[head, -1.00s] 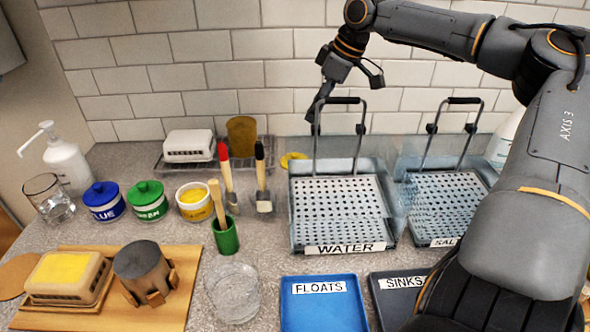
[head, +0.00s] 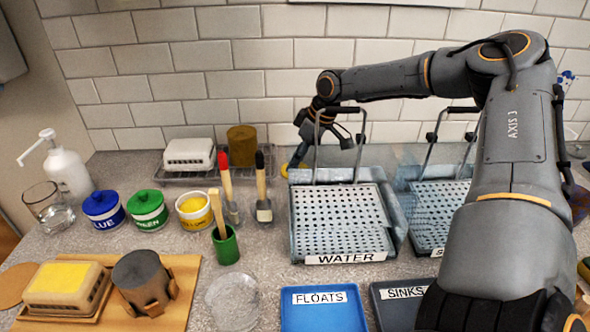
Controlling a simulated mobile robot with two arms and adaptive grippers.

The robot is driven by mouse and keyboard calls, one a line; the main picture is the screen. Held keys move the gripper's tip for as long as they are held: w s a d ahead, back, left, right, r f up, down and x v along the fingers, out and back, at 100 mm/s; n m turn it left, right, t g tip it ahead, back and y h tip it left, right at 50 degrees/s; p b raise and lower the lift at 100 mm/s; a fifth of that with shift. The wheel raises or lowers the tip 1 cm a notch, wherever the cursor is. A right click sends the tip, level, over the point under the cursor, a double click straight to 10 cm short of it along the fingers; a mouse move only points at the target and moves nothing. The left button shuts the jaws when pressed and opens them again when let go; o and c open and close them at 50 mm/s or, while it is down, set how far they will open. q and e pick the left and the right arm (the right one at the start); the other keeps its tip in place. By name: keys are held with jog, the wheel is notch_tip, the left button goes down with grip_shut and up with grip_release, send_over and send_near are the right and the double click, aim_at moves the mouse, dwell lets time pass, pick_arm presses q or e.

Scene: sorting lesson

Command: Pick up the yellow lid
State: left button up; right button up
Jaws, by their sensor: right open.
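The yellow lid (head: 284,171) lies on the counter behind and left of the WATER tank, near the wall. Only part of it shows; my right gripper and the tank's edge cover some of it. My right gripper (head: 296,163) is open, pointing down right at the lid; whether a finger touches it I cannot tell. The yellow pot (head: 194,223) stands lidless, with yellow paint showing. My left gripper is not in view.
The WATER tank (head: 345,257) with its upright handle stands close to my right gripper. A wire rack (head: 180,180) with a white block is to the left. Two brushes stand between the pots and tank. Blue (head: 104,222) and green (head: 147,223) pots have lids.

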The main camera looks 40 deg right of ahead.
jog(key=shift+w+f, duration=0.1)
jog(key=shift+f, duration=0.1)
jog(key=c, duration=0.9)
jog(key=shift+r, duration=0.1)
